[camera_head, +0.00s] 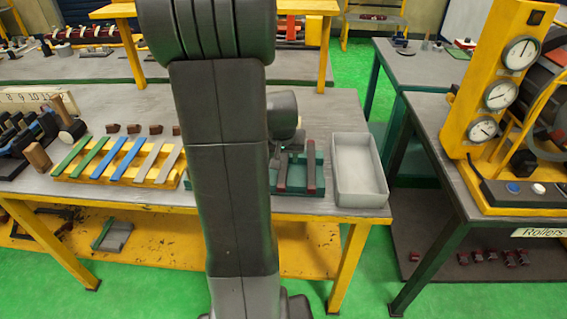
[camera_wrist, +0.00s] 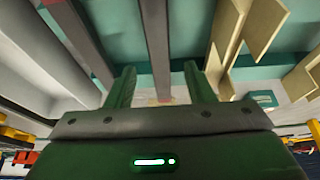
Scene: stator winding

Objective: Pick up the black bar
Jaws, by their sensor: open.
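The black bar (camera_head: 282,173) lies in a green tray (camera_head: 300,192) on the workbench, partly hidden by my arm in the head view. In the wrist view the dark bar (camera_wrist: 154,35) runs down from the top edge between the two green fingers. My gripper (camera_wrist: 161,78) is open, with one finger on each side of the bar and visible gaps between. I cannot tell whether the fingertips are level with the bar.
A pale grey bin (camera_head: 360,190) stands right of the tray. Coloured strips (camera_head: 105,157) lie on a yellow rack at left. Pale upright plates (camera_wrist: 228,35) stand right of the fingers in the wrist view.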

